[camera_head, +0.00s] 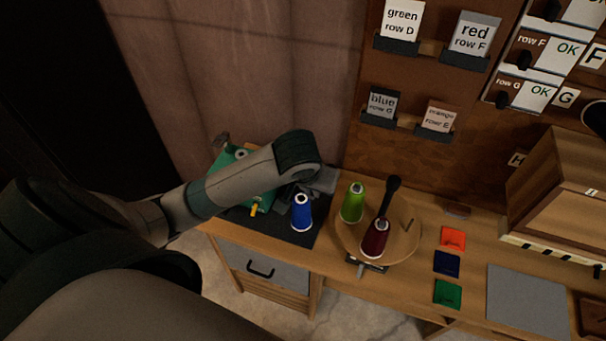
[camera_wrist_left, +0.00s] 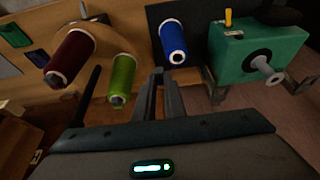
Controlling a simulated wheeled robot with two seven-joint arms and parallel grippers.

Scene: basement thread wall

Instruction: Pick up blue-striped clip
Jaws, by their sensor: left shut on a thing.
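My left gripper (camera_wrist_left: 160,82) shows in the left wrist view with its two grey fingers close together. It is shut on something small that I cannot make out. In the head view my left wrist reaches over the left end of the bench and mostly hides the fingers (camera_head: 312,185). I cannot pick out a blue-striped clip in either view. The blue spool (camera_head: 302,212) stands upright just below the fingers in the head view; it also shows in the left wrist view (camera_wrist_left: 173,42). My right gripper is not in view.
A teal machine (camera_head: 232,165) stands left on a dark mat. A round wooden turntable (camera_head: 405,240) carries a green spool (camera_head: 353,202) and a dark red spool (camera_head: 375,239). Orange, blue and green squares (camera_head: 447,293) lie right. Labelled card holders (camera_head: 397,45) hang on the wall board.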

